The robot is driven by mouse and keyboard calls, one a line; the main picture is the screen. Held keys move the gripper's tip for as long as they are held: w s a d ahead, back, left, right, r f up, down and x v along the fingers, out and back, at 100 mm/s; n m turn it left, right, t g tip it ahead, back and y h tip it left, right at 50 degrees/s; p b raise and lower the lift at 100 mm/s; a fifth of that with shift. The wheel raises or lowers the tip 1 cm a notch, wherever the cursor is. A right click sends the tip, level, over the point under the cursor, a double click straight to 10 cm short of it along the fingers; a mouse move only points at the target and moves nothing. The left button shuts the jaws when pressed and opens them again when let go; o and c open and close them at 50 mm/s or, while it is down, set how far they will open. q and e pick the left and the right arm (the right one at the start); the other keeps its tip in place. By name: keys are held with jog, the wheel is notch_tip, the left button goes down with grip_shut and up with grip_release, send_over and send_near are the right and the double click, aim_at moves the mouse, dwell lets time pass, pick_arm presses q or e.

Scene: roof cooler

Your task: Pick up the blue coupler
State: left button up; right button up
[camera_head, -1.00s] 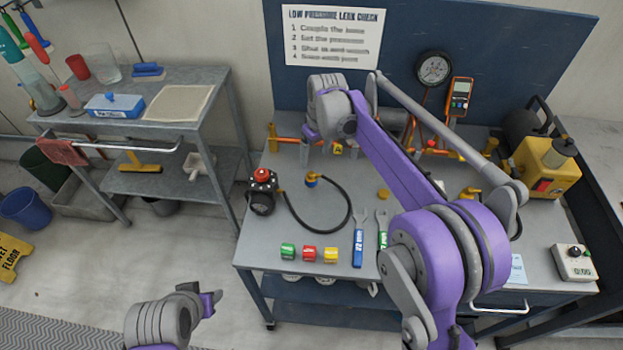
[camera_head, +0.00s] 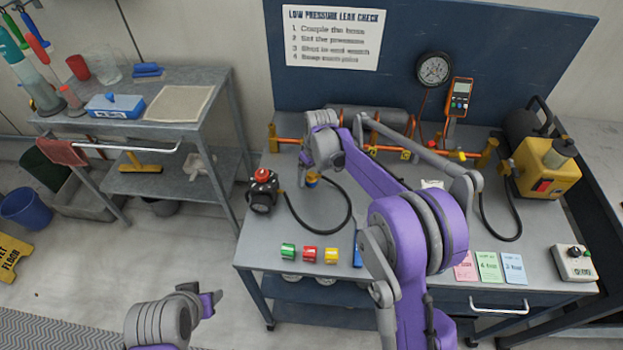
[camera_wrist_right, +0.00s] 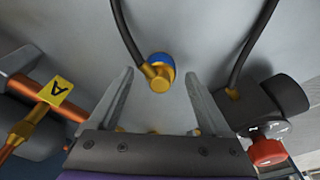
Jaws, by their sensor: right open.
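The blue coupler (camera_head: 312,181) is on the grey workbench top, at the end of a black hose, partly hidden by my right gripper. In the right wrist view, the blue coupler (camera_wrist_right: 161,62) shows as a blue ring with a brass elbow, ahead of the fingertips and roughly between their lines. My right gripper (camera_head: 304,178) is open and empty, above and close to it; its two fingers (camera_wrist_right: 158,78) are spread apart, with no visible contact. My left gripper (camera_head: 212,302) is at the lower left, away from the bench; its jaws are unclear.
A black regulator with a red knob (camera_head: 262,190) stands left of the coupler. Green, red and yellow fittings (camera_head: 309,254) lie near the front edge. An orange pipe (camera_head: 290,142) runs behind. The black hose (camera_head: 346,212) curves right of the coupler.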

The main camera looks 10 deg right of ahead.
aim_at(311, 174)
grip_shut()
dwell(0.3)
notch_tip(311, 174, up, 10)
jog(key=shift+r, duration=0.1)
dwell(0.5)
